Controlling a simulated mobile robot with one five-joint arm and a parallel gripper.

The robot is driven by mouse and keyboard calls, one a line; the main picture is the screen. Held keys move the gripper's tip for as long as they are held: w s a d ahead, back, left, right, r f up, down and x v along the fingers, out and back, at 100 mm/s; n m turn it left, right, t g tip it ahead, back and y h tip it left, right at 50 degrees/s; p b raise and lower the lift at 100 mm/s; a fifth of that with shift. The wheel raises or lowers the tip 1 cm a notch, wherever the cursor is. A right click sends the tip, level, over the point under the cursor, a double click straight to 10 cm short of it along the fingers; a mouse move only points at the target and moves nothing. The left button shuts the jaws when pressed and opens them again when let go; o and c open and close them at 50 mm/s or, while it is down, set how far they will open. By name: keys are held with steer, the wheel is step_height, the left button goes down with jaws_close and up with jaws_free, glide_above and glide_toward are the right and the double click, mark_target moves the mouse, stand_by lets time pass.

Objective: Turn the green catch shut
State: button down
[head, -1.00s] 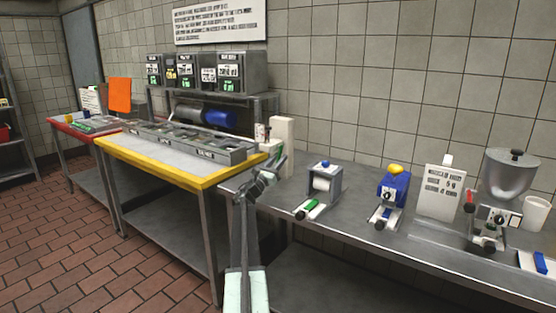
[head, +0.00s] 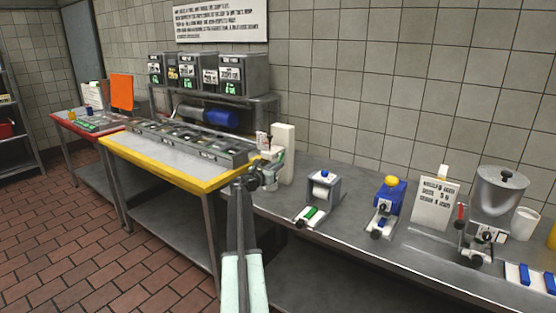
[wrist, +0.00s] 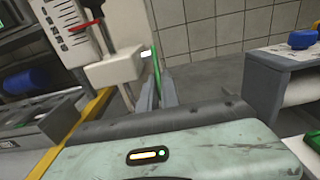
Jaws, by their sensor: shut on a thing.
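The green catch (wrist: 156,60) shows as a thin green upright strip at the tips of my gripper's fingers in the wrist view. It stands beside a white unit (wrist: 115,68) with a printed face and a red lever (wrist: 92,22). My gripper (wrist: 156,85) is shut on the catch, its two grey fingers close together. In the head view my gripper (head: 270,168) is at the front of the white unit (head: 284,150), at the left end of the grey counter. The catch cannot be made out there.
A yellow-edged table (head: 165,165) with a row of bins adjoins on the left. A grey roll device (head: 322,188) and a blue device (head: 388,205) stand to the right on the grey counter (head: 350,222). A metal hopper machine (head: 500,190) is farther right.

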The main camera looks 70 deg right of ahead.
steer(key=c, duration=1.6)
jaws_free()
steer(key=v, duration=0.7)
steer(key=shift+w+a, duration=0.1)
steer(key=shift+a, duration=0.25)
